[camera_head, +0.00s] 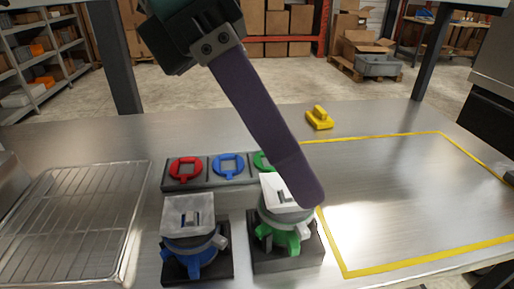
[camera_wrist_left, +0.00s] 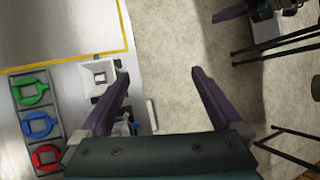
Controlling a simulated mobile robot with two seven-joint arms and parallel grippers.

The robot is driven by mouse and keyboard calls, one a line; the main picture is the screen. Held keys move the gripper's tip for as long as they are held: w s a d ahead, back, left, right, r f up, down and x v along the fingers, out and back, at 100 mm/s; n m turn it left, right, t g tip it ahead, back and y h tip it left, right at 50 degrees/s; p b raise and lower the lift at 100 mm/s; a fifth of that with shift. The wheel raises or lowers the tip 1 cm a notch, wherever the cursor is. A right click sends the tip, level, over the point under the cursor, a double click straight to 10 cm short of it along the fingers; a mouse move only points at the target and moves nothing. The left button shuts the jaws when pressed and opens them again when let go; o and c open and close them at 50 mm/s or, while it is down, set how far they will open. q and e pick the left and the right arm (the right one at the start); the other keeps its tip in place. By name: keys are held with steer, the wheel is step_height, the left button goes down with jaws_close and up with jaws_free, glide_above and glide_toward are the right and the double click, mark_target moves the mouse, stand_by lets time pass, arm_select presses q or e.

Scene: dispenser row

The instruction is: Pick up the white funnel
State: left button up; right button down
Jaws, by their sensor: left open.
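A white square-topped piece with a slot, which I take for the white funnel (camera_head: 283,192), sits on the green-based dispenser (camera_head: 288,240). In the left wrist view the funnel (camera_wrist_left: 98,75) lies just left of one finger. My left gripper (camera_head: 308,192) is open and empty. In the head view one purple finger overlaps the dispenser's right side; the other finger is hidden. In the wrist view both fingers of the left gripper (camera_wrist_left: 161,73) are spread, with floor seen between them. A purple finger at top right is probably my right gripper (camera_wrist_left: 230,12); its opening does not show.
A blue-based dispenser (camera_head: 190,245) with a grey top stands to the left. Behind is a dark holder with red (camera_head: 185,168), blue (camera_head: 228,165) and green rings. A wire rack (camera_head: 70,215) lies left, a yellow object (camera_head: 319,118) behind. The yellow-taped area (camera_head: 415,190) is clear.

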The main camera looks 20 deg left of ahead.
mark_target(190, 216)
arm_select(q)
steer(key=w+a+f+y+b, duration=0.1)
steer(key=a+f+y+b, duration=0.15)
steer(key=a, duration=0.45)
steer(key=w+a+f+y+b, duration=0.1)
steer(key=a+f+y, duration=0.25)
steer(key=a, duration=0.25)
steer(key=shift+n+y, duration=0.4)
steer(key=shift+y, duration=0.1)
steer(key=f+p, duration=0.1)
steer(key=f, duration=0.8)
steer(key=shift+a+f+p, duration=0.2)
steer(key=shift+p, duration=0.15)
steer(key=shift+w, duration=0.1)
steer(key=c, duration=1.2)
arm_select(e)
step_height(190, 216, down, 4)
steer(key=shift+d+f, duration=0.1)
arm_select(q)
steer(key=shift+r, duration=0.15)
